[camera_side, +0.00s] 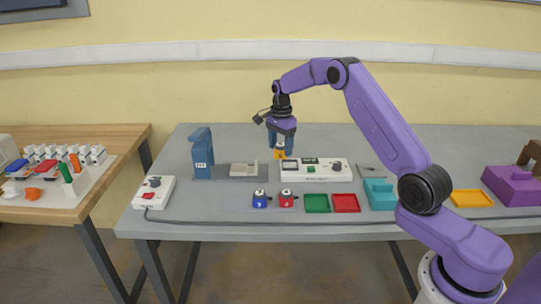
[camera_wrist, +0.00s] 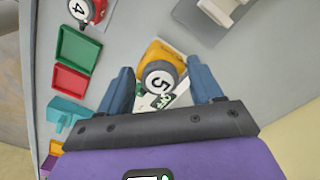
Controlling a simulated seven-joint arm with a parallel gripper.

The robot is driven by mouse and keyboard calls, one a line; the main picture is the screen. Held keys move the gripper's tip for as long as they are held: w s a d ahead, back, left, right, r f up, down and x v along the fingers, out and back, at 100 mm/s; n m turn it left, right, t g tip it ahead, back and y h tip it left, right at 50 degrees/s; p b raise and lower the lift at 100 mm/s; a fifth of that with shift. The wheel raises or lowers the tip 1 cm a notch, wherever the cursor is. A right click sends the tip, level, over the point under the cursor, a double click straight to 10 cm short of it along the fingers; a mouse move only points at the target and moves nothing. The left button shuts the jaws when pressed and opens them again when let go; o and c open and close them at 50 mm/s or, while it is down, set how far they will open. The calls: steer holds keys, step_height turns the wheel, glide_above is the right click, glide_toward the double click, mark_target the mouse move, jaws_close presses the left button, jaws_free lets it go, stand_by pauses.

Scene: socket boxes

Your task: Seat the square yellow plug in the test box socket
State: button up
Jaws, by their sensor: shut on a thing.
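The square yellow plug (camera_side: 280,155) is held in my gripper (camera_side: 281,147) above the left end of a long white box (camera_side: 340,172). This box has small displays and a green part on top, and seems to be the test box. In the wrist view, the yellow plug (camera_wrist: 158,50) has a round top marked 5 and sits between the two blue fingers of my gripper (camera_wrist: 159,68). Part of the white box (camera_wrist: 181,100) shows behind the plug. The socket opening is hidden, and I cannot tell whether the plug touches the box.
A blue plug (camera_side: 260,201) and a red plug (camera_side: 287,200) stand in front. Green (camera_side: 317,204) and red (camera_side: 346,204) trays lie right of them. A blue upright device (camera_side: 202,155) and grey fixture (camera_side: 243,171) stand left. A cable (camera_side: 230,222) runs along the front.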

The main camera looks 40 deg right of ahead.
glide_above(290, 166)
steer(key=f, duration=0.2)
steer(key=shift+s+a+f, duration=0.1)
steer(key=shift+f, duration=2.45)
steer(key=shift+f, duration=0.1)
steer(key=o, duration=1.3)
steer(key=shift+o, duration=0.2)
step_height(290, 166, up, 7)
